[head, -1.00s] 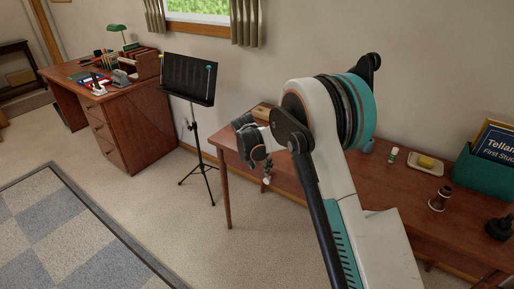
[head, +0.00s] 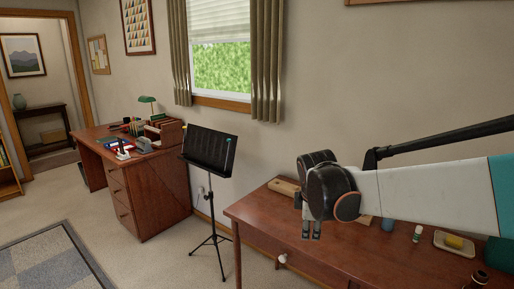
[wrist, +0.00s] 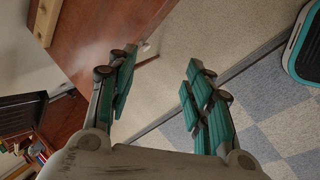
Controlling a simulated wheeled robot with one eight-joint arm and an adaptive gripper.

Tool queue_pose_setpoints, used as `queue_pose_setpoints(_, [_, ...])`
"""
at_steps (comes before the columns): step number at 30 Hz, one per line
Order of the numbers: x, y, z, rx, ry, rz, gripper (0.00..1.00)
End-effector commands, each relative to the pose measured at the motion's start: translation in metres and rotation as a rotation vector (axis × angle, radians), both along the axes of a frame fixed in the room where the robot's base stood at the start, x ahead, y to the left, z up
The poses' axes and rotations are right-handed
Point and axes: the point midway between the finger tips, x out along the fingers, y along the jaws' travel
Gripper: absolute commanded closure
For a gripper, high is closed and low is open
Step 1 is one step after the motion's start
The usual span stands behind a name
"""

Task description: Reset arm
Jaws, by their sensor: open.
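My gripper (head: 311,236) hangs pointing down at the left end of the near wooden table (head: 262,209) in the head view. In the wrist view my gripper (wrist: 158,95) has its two teal-padded fingers spread wide apart with nothing between them. Bare carpet and the table's edge show beyond the fingers. My arm reaches in from the right side of the head view, with its pale link nearly level.
A black music stand (head: 208,152) stands left of the table. A desk (head: 148,185) with a green lamp and books is farther left. A small bottle (head: 417,233) and a tray (head: 440,241) with a yellow item sit on the table's right.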

Motion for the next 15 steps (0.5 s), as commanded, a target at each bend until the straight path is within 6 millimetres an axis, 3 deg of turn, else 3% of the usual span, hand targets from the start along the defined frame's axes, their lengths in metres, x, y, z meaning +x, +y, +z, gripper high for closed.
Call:
queue_pose_setpoints(6, [-0.065, -0.018, 0.029, 0.158, -0.066, -0.263, 0.53])
queue_pose_setpoints(15, [-0.151, -0.035, 0.042, 0.387, -0.144, -0.62, 0.53])
